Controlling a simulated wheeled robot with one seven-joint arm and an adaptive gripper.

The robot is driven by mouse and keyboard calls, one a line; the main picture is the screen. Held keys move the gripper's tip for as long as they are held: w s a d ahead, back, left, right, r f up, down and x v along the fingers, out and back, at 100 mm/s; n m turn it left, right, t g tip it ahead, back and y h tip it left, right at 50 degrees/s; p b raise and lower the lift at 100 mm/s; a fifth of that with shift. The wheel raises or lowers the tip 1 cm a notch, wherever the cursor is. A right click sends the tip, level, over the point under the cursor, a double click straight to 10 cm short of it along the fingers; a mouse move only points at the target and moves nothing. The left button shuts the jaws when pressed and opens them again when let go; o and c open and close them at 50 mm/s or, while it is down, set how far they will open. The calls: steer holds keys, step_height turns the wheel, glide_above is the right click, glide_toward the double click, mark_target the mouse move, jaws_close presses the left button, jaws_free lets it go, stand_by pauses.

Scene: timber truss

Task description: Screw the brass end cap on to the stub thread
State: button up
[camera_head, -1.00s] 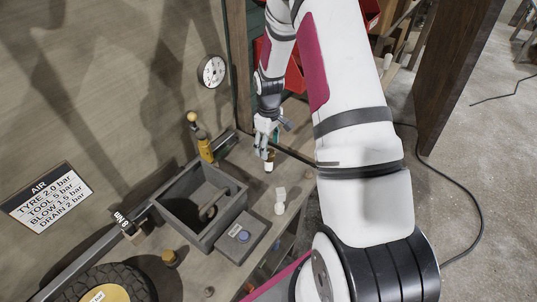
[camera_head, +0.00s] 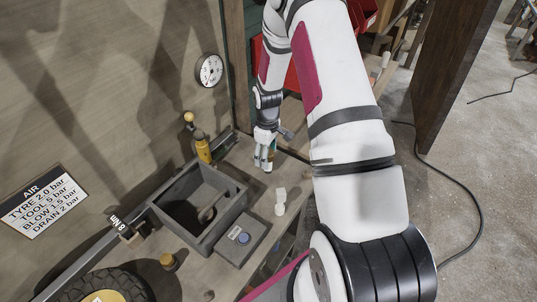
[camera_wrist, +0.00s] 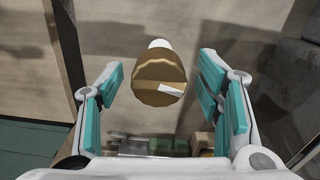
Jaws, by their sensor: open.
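A round brass cap (camera_wrist: 157,72) with a scalloped edge shows in the wrist view between my finger pads, with a small pale patch on its face. A white piece (camera_wrist: 160,43) shows just behind it. My gripper (camera_wrist: 161,88) is open, its teal pads on both sides of the cap with a gap at each side. In the head view my gripper (camera_head: 264,161) points down over the bench, right of the grey bin, and largely hides the cap. I cannot tell which part is the stub thread.
A grey open bin (camera_head: 185,225) and a grey box with a blue button (camera_head: 243,238) stand left of my gripper. A yellow fitting (camera_head: 203,149) stands by the wall. A white piece (camera_head: 280,202) is near the bench edge. A brass piece (camera_head: 168,261) lies near the tyre (camera_head: 75,285).

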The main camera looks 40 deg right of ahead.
steer(key=n, duration=0.4)
steer(key=shift+s+p, duration=0.15)
steer(key=shift+p, duration=0.15)
steer(key=n, duration=0.6)
steer(key=shift+n, duration=0.4)
steer(key=n, duration=0.5)
steer(key=shift+n, duration=0.3)
steer(key=n, duration=0.4)
jaws_close()
steer(key=shift+f, duration=0.1)
